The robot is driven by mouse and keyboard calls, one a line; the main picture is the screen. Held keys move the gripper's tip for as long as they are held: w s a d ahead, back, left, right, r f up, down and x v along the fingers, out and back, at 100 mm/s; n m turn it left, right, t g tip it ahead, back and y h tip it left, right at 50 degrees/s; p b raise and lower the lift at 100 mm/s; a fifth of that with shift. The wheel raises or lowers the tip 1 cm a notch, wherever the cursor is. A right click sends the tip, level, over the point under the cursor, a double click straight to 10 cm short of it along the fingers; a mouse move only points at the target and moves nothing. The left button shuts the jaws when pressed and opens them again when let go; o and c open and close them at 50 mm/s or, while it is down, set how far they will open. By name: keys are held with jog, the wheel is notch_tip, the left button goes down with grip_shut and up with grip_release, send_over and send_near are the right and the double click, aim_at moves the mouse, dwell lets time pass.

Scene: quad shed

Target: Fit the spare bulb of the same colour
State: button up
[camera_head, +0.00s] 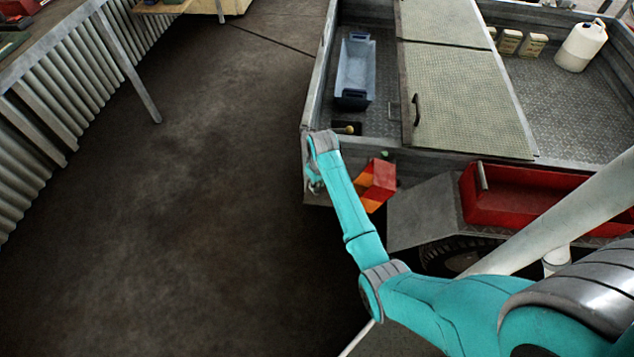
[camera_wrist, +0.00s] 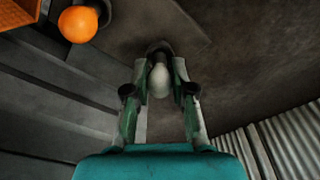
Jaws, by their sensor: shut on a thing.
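My gripper (camera_wrist: 160,84) is shut on a pale grey-white bulb (camera_wrist: 159,78), held between its green fingers in the wrist view. A dark rounded piece shows just beyond the bulb; I cannot tell whether it is the bulb's base or a socket. A round orange bulb (camera_wrist: 78,24) shows at the upper left, against a dark holder, apart from my gripper. In the head view a red and orange lamp unit (camera_head: 376,184) is at the trailer's corner, right of my forearm. My gripper is mostly hidden there behind my wrist.
The trailer bed holds a blue bin (camera_head: 355,70), a small dark tray (camera_head: 341,127) with a yellowish item, a hatched lid (camera_head: 460,95) and a white jug (camera_head: 581,45). A red toolbox (camera_head: 520,198) sits on the fender. The floor (camera_head: 190,200) to the left is clear.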

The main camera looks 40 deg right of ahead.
jog(key=shift+f, duration=0.45)
jog(key=o, duration=1.3)
jog(key=shift+r, duration=0.1)
jog(key=shift+r, duration=4.45)
